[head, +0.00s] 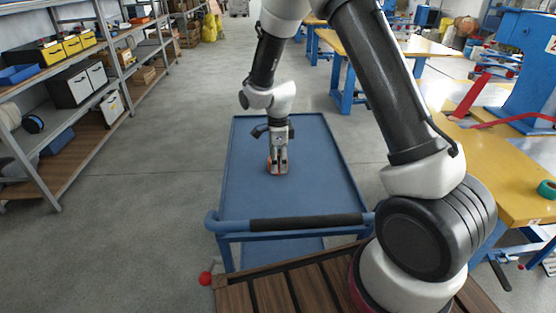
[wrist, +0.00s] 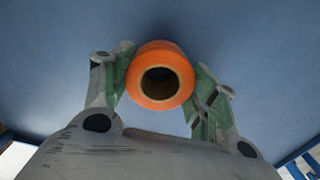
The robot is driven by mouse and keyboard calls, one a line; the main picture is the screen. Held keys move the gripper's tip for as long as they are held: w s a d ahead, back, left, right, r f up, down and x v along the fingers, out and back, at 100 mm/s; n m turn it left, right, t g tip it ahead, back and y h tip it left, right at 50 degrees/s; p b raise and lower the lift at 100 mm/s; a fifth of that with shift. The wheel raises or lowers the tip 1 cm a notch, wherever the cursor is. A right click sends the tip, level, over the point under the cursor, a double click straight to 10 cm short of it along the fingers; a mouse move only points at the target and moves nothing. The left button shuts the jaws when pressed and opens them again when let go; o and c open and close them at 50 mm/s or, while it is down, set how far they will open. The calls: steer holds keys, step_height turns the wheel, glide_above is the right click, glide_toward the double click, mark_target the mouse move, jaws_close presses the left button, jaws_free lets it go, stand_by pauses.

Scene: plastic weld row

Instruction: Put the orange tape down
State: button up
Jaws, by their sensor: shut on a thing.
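The orange tape (wrist: 160,58) is a roll with a dark hollow core, held between the two green-padded fingers of my gripper (wrist: 160,85) in the wrist view. In the head view my gripper (head: 278,165) points down over the blue cart top (head: 315,190), and only a little of the orange tape (head: 270,163) shows between its fingers. The tape is at or just above the cart top; I cannot tell whether it touches.
The cart top is otherwise bare, with a raised rim and a black-gripped handle (head: 305,222) at the near side. A yellow table (head: 500,165) with a green tape roll (head: 547,189) stands right. Shelves (head: 75,115) with bins stand left. Grey floor lies between.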

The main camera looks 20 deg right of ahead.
steer(key=o, duration=1.1)
steer(key=shift+f, duration=0.15)
steer(key=shift+c, duration=0.2)
step_height(320, 180, up, 12)
steer(key=r, duration=0.1)
steer(key=s+d+r+n+t, duration=0.2)
steer(key=s+d+r+n, duration=0.65)
steer(key=s+r, duration=0.35)
steer(key=s+d+r+n, duration=0.1)
steer(key=s+d+n, duration=0.1)
steer(key=s+n, duration=0.2)
steer(key=s+d+r+n+t, duration=0.1)
steer(key=s+d+r+n, duration=0.1)
steer(key=s, duration=0.5)
steer(key=s+d+r+n+t, duration=0.1)
steer(key=s+d+r+n, duration=0.1)
steer(key=s+n, duration=0.3)
steer(key=shift+s+d+n, duration=0.35)
steer(key=shift+s+d, duration=0.4)
steer(key=shift+s, duration=0.05)
steer(key=shift+r, duration=0.15)
